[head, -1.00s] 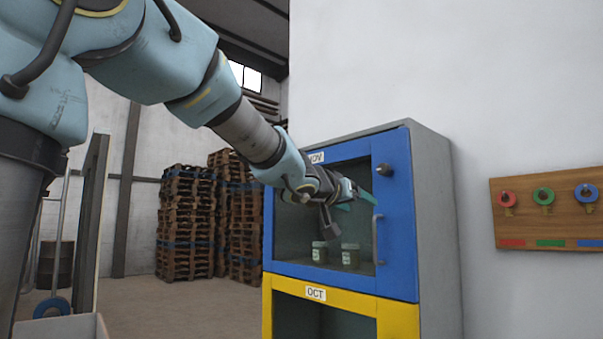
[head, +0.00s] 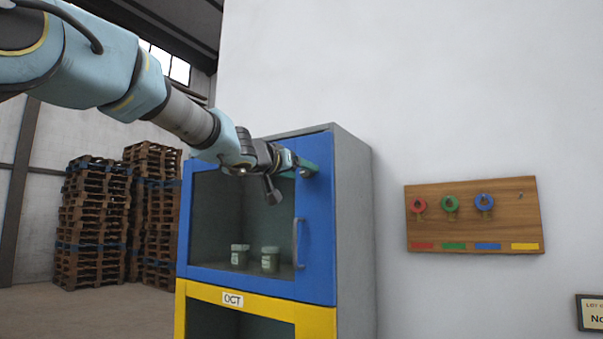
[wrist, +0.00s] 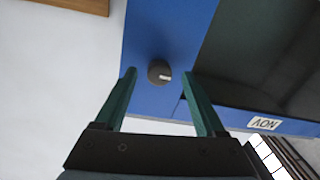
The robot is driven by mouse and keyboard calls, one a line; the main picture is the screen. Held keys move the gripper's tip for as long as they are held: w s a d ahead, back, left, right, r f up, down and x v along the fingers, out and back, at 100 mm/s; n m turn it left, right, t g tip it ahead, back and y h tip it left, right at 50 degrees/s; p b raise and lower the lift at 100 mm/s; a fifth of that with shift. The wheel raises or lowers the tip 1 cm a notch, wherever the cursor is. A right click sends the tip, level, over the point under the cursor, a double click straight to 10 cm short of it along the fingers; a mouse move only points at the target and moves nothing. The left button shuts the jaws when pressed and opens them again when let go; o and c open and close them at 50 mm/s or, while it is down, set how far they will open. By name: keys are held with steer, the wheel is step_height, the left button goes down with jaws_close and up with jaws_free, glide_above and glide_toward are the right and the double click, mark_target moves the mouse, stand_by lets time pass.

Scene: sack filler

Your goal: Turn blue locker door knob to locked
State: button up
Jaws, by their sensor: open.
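The blue locker door (head: 317,240) is closed, with a dark window and a grey handle (head: 296,243). Its round dark knob (wrist: 159,71) is at the door's upper corner and bears a small pale mark pointing right in the wrist view. My gripper (wrist: 158,76) is open, its two teal fingers on either side of the knob in that view, without visible contact. In the head view my gripper (head: 308,167) is at the door's upper right, largely covering the knob.
A yellow locker door (head: 260,307) labelled OCT is below. Two jars (head: 270,259) stand behind the blue door's window. A wooden board (head: 470,228) with coloured rings hangs on the wall at right. Stacked pallets (head: 90,225) stand at left.

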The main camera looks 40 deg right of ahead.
steer(key=shift+w+d, duration=0.2)
steer(key=shift+d, duration=0.45)
jaws_close()
